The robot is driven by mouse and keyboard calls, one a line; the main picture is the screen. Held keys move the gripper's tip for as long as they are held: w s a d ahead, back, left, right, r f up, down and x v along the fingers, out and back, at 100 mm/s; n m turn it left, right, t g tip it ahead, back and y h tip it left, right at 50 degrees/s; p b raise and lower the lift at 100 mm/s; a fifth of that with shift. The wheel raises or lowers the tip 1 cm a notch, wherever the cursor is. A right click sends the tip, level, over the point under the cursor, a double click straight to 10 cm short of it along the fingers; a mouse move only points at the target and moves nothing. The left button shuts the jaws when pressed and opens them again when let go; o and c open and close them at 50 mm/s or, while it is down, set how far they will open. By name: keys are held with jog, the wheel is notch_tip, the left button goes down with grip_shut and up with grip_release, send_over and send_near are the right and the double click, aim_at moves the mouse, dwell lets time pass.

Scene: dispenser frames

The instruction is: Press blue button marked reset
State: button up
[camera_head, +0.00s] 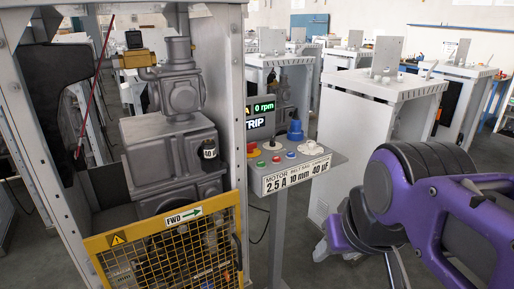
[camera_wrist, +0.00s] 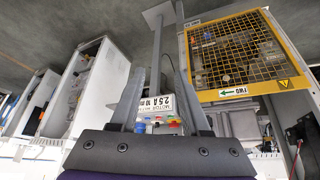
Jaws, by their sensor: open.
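Any reset marking is too small to read. My gripper (camera_head: 332,246) is low and to the right of the panel, apart from it. In the wrist view its fingers (camera_wrist: 160,103) are spread and empty, with the panel's label plate (camera_wrist: 178,101) seen between them.
A machine with a yellow mesh guard (camera_head: 165,255) stands left. White cabinets (camera_head: 375,125) stand behind, and floor shows between.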

grip_shut()
dwell(1.4)
